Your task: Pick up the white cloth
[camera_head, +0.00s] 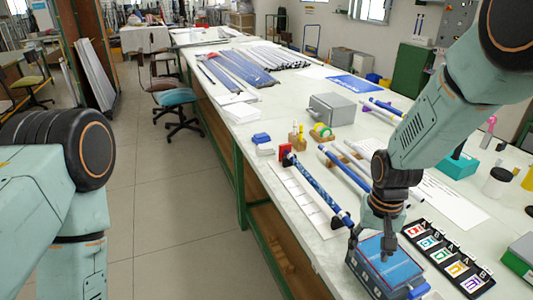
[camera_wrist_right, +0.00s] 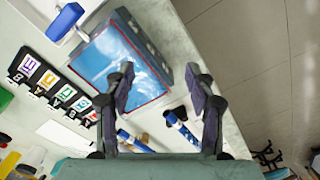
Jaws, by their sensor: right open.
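I cannot make out a white cloth for sure in either view. A flat white sheet (camera_head: 455,197) lies on the right of the bench, and it looks like paper. My right gripper (camera_head: 369,246) points down over a grey box with a blue top (camera_head: 398,262) at the bench's near edge. In the right wrist view the fingers of this gripper (camera_wrist_right: 160,72) are spread with nothing between them, and the blue-topped box (camera_wrist_right: 122,60) lies beyond them. Only my left arm shows at the left; its gripper is out of view.
A strip of coloured cards (camera_head: 445,255) lies right of the box. A blue patterned rod (camera_head: 318,188) and a long white strip (camera_head: 300,197) lie to its left. A grey metal box (camera_head: 332,109) stands farther back. The floor aisle (camera_head: 165,200) is clear.

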